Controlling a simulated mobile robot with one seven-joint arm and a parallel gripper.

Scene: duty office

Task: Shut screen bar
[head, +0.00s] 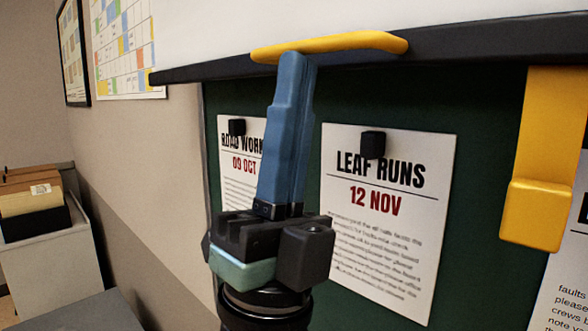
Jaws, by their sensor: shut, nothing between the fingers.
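The screen bar (470,49) is a dark horizontal bar along the lower edge of a white screen (460,15). A yellow handle (345,44) sits on the bar near the top middle of the head view. My gripper (297,60) points up with its blue fingers together and nothing between them. Its fingertips overlap the handle's lower edge in the picture, just left of the handle's middle. I cannot tell whether they touch it. The fingers hide part of the bar.
A green board (480,130) behind my gripper carries pinned notices, including a "LEAF RUNS" sheet (385,250). A yellow hook-shaped bracket (540,200) hangs at the right. A cabinet (50,265) with a file box (35,215) stands at the left. Wall charts hang upper left.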

